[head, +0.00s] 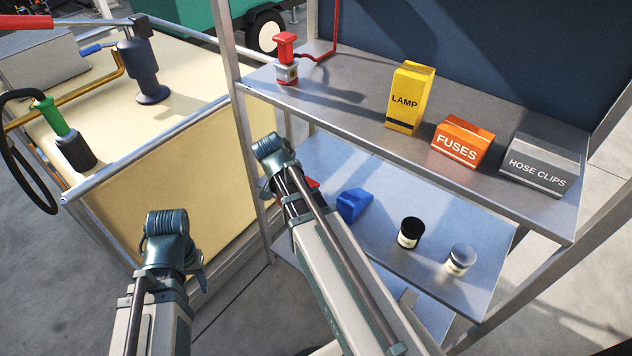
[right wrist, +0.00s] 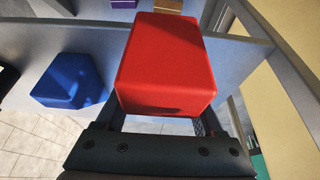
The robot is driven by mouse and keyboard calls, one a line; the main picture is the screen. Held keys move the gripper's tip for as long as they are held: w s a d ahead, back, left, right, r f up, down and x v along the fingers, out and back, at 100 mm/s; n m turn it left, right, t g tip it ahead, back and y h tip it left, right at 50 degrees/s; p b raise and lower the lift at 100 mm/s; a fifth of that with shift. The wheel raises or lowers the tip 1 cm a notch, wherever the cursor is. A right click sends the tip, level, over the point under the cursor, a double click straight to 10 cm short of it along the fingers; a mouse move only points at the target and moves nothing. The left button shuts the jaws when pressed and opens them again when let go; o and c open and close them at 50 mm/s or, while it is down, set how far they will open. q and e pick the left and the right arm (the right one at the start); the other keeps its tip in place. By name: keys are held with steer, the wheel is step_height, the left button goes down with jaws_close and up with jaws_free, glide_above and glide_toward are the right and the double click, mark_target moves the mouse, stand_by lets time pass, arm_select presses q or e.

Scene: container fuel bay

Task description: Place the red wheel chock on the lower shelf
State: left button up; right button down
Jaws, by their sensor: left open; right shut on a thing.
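The red wheel chock (right wrist: 163,65) is large and central in the right wrist view, between the fingers of my right gripper (right wrist: 160,124), which is shut on it. In the head view only a small red part (head: 313,183) shows beside my right arm, at the left end of the lower shelf (head: 475,290); the arm hides the rest and the gripper. I cannot tell whether the chock touches the shelf. My left gripper (head: 198,275) is open and empty, low beside the cream bench, partly hidden by its own arm.
A blue chock (head: 353,204), a black-lidded jar (head: 410,232) and a grey-lidded jar (head: 460,260) stand on the lower shelf. The upper shelf (head: 340,118) holds LAMP, FUSES and HOSE CLIPS boxes. A rack post (head: 237,110) stands left of my right arm.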

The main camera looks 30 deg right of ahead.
mark_target(314, 181)
steer(key=w+d, duration=0.1)
steer(key=d, duration=0.1)
steer(key=w+d, duration=0.1)
steer(key=d, duration=0.1)
steer(key=w+d, duration=0.1)
steer(key=d, duration=0.2)
steer(key=shift+s+a+f, duration=0.1)
steer(key=shift+f, duration=0.05)
step_height(314, 181, down, 3)
steer(key=b, duration=0.3)
steer(key=shift+f+b, duration=0.1)
steer(key=shift+b, duration=0.2)
steer(key=shift+f, duration=0.2)
jaws_free()
